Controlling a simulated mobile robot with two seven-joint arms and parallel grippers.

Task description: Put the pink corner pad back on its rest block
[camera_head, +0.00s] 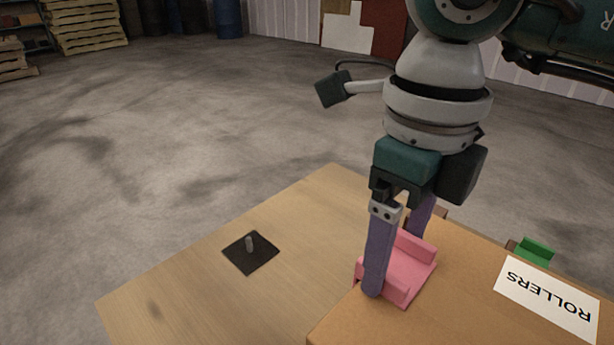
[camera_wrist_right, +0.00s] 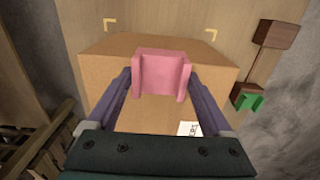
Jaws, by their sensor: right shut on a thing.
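The pink corner pad (camera_head: 410,272) is between the two purple fingers of my right gripper (camera_head: 393,262), which is shut on it. It is at the edge of the cardboard box marked ROLLERS. In the right wrist view the pad (camera_wrist_right: 162,72) overlaps the box's edge, with a finger on each side. I cannot tell whether it touches the box. A bare brown block (camera_wrist_right: 277,33) shows at the right in the wrist view; it may be the rest block. My left gripper is not in view.
The cardboard box (camera_head: 470,300) bears a white ROLLERS label (camera_head: 548,300). A green pad (camera_head: 537,250) sits beyond it on a small brown block. A dark plate with a short peg (camera_head: 250,253) lies on the wooden table (camera_head: 180,285). The table's left part is otherwise clear.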

